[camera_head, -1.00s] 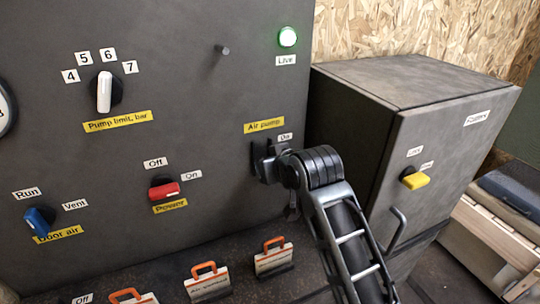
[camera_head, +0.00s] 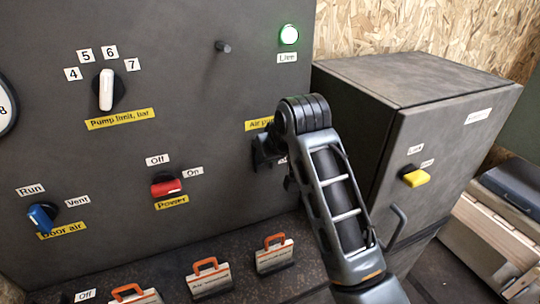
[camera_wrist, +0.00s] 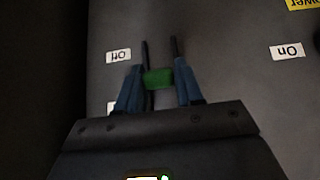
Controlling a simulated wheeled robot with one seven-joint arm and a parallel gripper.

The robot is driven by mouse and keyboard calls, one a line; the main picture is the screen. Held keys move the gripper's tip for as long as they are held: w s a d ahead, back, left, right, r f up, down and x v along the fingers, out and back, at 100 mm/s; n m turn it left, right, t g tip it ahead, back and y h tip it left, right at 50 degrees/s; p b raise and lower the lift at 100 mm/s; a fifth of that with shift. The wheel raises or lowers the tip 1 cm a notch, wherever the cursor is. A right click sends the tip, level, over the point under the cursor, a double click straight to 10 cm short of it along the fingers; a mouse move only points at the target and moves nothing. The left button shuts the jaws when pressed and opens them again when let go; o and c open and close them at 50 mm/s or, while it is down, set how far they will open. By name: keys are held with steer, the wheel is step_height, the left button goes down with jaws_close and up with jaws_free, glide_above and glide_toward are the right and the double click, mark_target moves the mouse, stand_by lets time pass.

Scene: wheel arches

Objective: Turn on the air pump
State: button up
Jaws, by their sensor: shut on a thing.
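The air pump switch sits on the dark panel under the yellow "Air pump" label (camera_head: 258,125), which my arm partly covers in the head view. Its green handle (camera_wrist: 157,78) shows in the wrist view, between the two blue fingers of my gripper (camera_wrist: 160,82). My gripper is shut on this handle. An upside-down "Off" label (camera_wrist: 118,55) is beside the fingers, and another white label is mostly hidden by the left finger. In the head view my gripper (camera_head: 262,158) is at the panel, and the handle is hidden there.
The red Power knob (camera_head: 166,188) is left of my gripper, with the blue Door air knob (camera_head: 42,216) farther left. The white pump limit knob (camera_head: 106,90) is above. A green Live lamp (camera_head: 289,34) is lit. A grey cabinet with a yellow knob (camera_head: 416,178) stands at right.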

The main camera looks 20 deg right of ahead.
steer(key=o, duration=1)
steer(key=shift+c, duration=0.2)
steer(key=shift+r, duration=0.1)
steer(key=v, duration=0.7)
steer(key=shift+s+r+b, duration=0.2)
steer(key=shift+r+b, duration=0.05)
steer(key=shift+b, duration=0.2)
steer(key=shift+f, duration=0.1)
